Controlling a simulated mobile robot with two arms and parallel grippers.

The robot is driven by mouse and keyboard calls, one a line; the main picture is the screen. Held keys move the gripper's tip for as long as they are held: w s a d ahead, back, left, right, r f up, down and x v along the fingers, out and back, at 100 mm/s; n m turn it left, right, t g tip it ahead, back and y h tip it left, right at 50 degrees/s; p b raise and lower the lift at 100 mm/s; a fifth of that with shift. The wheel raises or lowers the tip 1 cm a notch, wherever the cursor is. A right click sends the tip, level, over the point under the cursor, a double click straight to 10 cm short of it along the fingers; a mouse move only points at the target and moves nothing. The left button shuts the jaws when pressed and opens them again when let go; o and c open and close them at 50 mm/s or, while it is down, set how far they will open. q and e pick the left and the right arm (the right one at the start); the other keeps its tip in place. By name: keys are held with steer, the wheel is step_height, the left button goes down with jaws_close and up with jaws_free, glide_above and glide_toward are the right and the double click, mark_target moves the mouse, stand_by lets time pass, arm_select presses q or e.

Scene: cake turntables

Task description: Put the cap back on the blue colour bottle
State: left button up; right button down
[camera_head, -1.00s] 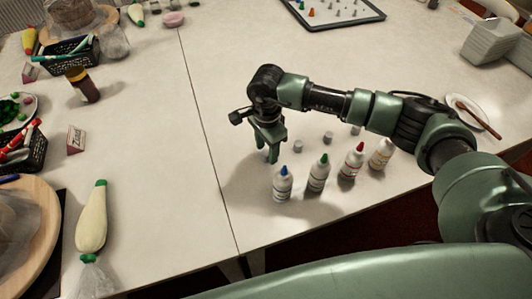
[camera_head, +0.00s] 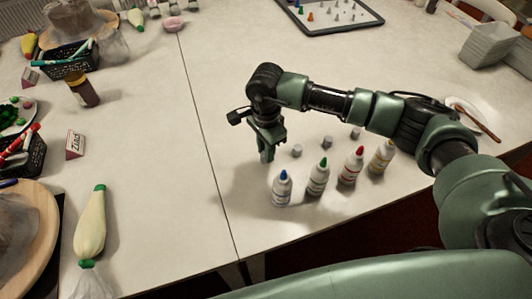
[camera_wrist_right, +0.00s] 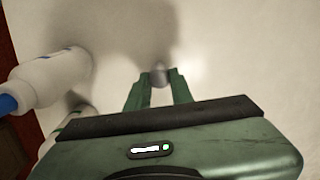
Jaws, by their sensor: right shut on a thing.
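The blue colour bottle (camera_head: 282,190) stands upright on the table, white with a bare blue tip. It also shows at the left of the wrist view (camera_wrist_right: 52,78), its blue tip cut by the edge. My right gripper (camera_head: 267,157) points down just behind and left of this bottle, apart from it. In the wrist view its fingertips (camera_wrist_right: 158,78) are shut on a small grey cap (camera_wrist_right: 160,73). The fingers hide the cap in the head view. I cannot tell whether the cap still touches the table. My left gripper is not in view.
Green-tipped (camera_head: 318,178), red-tipped (camera_head: 351,167) and yellowish (camera_head: 381,158) bottles stand in a row to the right. Three grey caps (camera_head: 297,151) lie behind them. A piping bag (camera_head: 90,225) lies at left. The table left of my gripper is clear.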

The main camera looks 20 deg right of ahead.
step_height(320, 180, up, 19)
steer(key=b, duration=0.2)
steer(key=shift+f, duration=0.2)
